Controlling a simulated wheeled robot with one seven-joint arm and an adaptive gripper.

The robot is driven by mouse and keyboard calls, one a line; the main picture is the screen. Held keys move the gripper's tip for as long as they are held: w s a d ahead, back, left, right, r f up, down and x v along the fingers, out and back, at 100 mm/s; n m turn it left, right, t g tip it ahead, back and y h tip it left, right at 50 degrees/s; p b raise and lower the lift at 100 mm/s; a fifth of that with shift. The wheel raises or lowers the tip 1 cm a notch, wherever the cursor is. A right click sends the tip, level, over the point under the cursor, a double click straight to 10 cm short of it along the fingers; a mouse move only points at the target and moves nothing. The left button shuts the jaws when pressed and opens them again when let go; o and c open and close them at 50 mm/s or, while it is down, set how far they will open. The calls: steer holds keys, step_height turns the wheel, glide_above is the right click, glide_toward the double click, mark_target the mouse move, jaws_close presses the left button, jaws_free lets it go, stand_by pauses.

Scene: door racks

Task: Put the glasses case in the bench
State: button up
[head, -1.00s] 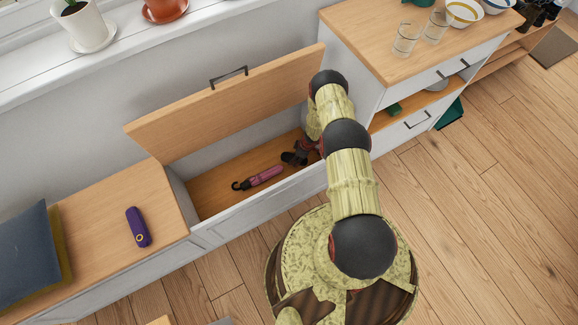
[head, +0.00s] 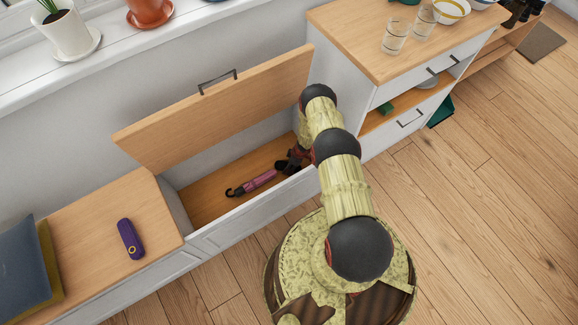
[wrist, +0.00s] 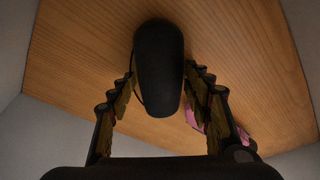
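A black, rounded, elongated case (wrist: 158,68), which I take to be the glasses case, lies between the fingers of my gripper (wrist: 160,75) in the wrist view. The fingertips close on its two sides. My gripper also shows in the head view (head: 291,161), low inside the open bench (head: 205,202), near its right end; the case is hard to make out there. The wooden bench floor is just beyond the case; I cannot tell whether they touch. The bench lid (head: 215,108) stands raised.
A pink umbrella (head: 258,181) lies on the bench floor left of my gripper, partly visible in the wrist view (wrist: 193,119). A purple case-like item with a yellow ring (head: 130,238) lies on the closed bench top at left, near cushions (head: 22,268). A cabinet (head: 375,45) stands right.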

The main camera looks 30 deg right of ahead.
steer(key=shift+o, duration=1.1)
steer(key=shift+r, duration=0.1)
steer(key=p+v, duration=0.4)
steer(key=v, duration=0.8)
steer(key=shift+p, duration=0.35)
steer(key=shift+a, duration=0.1)
